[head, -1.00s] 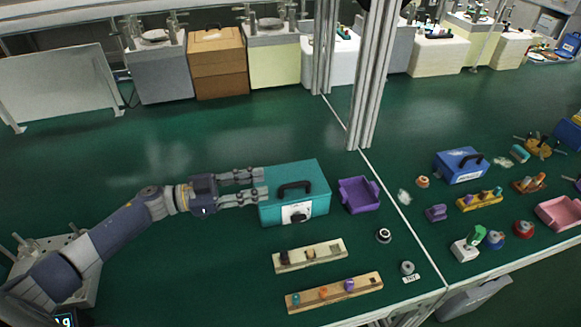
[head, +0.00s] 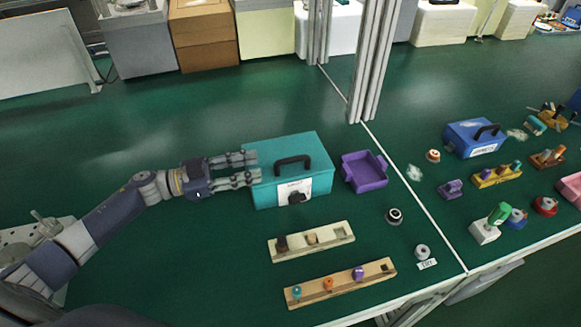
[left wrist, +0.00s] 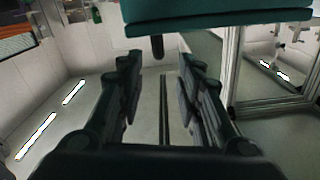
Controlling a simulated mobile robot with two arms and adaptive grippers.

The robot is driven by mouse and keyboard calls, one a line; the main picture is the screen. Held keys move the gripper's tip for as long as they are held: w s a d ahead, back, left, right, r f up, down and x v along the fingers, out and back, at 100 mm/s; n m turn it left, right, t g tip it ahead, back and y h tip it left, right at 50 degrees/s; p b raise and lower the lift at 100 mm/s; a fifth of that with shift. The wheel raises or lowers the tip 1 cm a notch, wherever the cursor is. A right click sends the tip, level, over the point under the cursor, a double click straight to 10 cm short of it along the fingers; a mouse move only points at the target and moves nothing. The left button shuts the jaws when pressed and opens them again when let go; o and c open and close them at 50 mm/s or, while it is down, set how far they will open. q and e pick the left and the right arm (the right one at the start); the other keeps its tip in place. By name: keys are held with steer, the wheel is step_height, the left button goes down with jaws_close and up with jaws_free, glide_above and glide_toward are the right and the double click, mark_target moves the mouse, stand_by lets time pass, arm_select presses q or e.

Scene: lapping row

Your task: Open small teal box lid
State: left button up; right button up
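The small teal box (head: 312,186) stands on the green bench with its lid (head: 260,149) down. It has a dark handle (head: 293,160) on top and a white label with a dark latch or knob (head: 295,194) on its front. My left gripper (head: 256,168) comes from the left, its two fingers apart at the box's left end. I cannot tell whether the fingertips touch the box. In the left wrist view the gripper (left wrist: 157,88) is open with nothing between the fingers; a teal edge of the box (left wrist: 215,14) crosses the top. My right gripper is out of view.
A purple tray (head: 365,172) sits just right of the box. Two wooden strips with pegs (head: 310,241) (head: 340,282) lie in front. A metal post (head: 372,70) stands behind right. The bench behind the box is clear.

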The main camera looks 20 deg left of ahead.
mark_target(280, 163)
arm_select(q)
steer(key=shift+d+f, duration=0.2)
steer(key=p+x, duration=0.1)
steer(key=x, duration=0.8)
steer(key=shift+w+d+p, duration=0.15)
steer(key=shift+w+p, duration=0.1)
steer(key=shift+p, duration=0.15)
steer(key=shift+w+d, duration=0.2)
steer(key=shift+d, duration=0.15)
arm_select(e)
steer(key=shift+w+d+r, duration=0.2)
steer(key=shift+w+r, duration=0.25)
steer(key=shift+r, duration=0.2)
arm_select(q)
jaws_close()
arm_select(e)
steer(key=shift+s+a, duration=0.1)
